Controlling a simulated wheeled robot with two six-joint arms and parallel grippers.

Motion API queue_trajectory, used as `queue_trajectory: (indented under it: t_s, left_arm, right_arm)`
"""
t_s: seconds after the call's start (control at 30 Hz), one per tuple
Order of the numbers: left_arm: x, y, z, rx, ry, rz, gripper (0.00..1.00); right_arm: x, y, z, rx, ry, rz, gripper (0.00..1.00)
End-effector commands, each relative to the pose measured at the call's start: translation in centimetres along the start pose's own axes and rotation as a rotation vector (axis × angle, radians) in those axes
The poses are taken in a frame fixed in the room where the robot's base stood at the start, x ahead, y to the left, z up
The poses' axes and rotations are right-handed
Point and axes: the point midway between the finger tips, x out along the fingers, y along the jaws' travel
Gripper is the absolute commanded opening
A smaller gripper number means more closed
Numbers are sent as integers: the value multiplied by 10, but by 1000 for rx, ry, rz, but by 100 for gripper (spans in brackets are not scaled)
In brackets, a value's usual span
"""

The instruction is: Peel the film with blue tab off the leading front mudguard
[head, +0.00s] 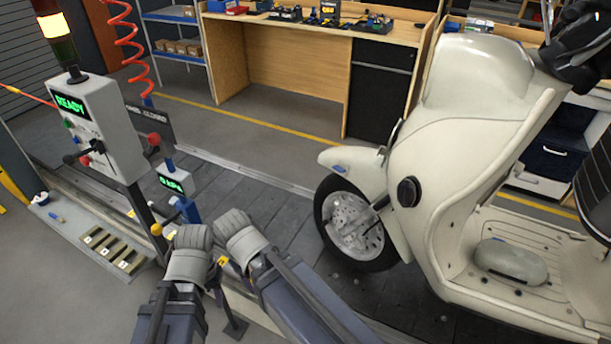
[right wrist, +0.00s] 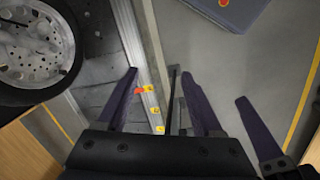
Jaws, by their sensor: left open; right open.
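The cream front mudguard (head: 358,168) sits over the front wheel (head: 354,226) of a cream scooter (head: 450,170). A small blue tab (head: 340,169) shows at the mudguard's front lower edge; the film itself is too clear to make out. My left gripper (head: 192,238) and right gripper (head: 238,232) are close together, left of the wheel and clear of the mudguard. In the right wrist view my right gripper (right wrist: 161,98) is open with nothing between its dark fingers. The wheel (right wrist: 35,50) shows at upper left there, but the mudguard is not clear. My left gripper is open and empty.
A grey control box (head: 100,130) reading READY stands on the left, with a smaller display post (head: 176,185) beside my grippers. A slotted tray (head: 112,250) lies left. The dark slat conveyor (head: 270,210) between grippers and wheel is clear. A wooden workbench (head: 300,65) stands behind.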

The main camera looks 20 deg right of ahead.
Motion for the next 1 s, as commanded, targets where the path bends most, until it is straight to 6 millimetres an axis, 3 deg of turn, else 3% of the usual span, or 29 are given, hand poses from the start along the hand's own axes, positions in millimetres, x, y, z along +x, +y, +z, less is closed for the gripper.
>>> queue_trajectory:
  t_s: [0.1,0.23,0.4,0.5,0.6,0.7,1.0]
  left_arm:
    - [32,3,-2,0,0,0,50]
    - [67,6,-4,1,0,0,50]
    - [106,10,-6,1,0,0,50]
    - [123,12,-7,1,0,0,50]
    - [135,13,-8,1,0,0,50]
    - [142,14,-8,1,0,0,50]
    - [145,14,-8,1,0,0,50]
  right_arm:
    - [30,52,-26,-158,29,171,83]
    - [50,138,-55,-450,-16,464,91]
    - [46,240,-79,-857,-259,814,91]
    - [36,284,-87,-1058,-454,952,91]
    - [25,313,-93,-1211,-639,1035,91]
    - [16,330,-97,-1314,-780,1077,91]
    - [6,344,-99,-1393,-900,1100,91]
